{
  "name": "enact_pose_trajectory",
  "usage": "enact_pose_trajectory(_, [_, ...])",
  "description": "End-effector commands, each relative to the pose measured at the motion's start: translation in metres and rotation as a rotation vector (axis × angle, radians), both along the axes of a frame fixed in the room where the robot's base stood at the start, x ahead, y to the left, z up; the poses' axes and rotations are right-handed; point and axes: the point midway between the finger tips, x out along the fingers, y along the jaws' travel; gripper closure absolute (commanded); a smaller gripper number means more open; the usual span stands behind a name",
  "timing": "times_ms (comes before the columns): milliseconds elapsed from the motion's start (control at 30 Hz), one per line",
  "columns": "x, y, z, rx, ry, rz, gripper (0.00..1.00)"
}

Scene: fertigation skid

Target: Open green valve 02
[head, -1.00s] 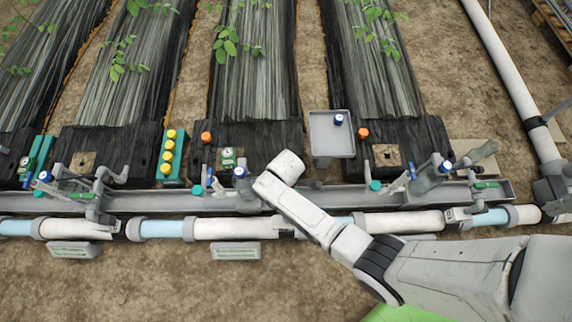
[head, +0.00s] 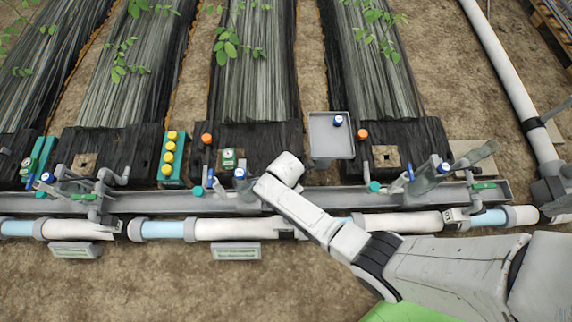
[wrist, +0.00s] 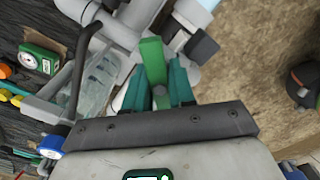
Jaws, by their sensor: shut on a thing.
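In the wrist view, a green valve handle (wrist: 152,58) stands between the two teal fingers of my gripper (wrist: 157,80), which is shut on it. The handle sits among grey and white pipe fittings. In the head view my own wrist and forearm hide the gripper and the held handle above the manifold. I cannot read a number on this valve. Other green handles show at the left (head: 83,196) and right (head: 484,185) of the manifold.
A grey trough (head: 330,201) and pipe run across the front of the planted beds. Blue-capped fittings, a green gauge box (head: 229,159) and a grey tray (head: 331,136) stand nearby. Label plates (head: 236,251) lie in front, on otherwise clear soil.

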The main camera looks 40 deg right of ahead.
Motion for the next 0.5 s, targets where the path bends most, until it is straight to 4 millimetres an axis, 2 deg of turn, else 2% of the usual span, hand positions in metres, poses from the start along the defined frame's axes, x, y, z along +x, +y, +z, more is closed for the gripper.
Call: enact_pose_trajectory(500, [-0.0007,-0.0006,0.0008,0.000,0.002,0.676,1.00])
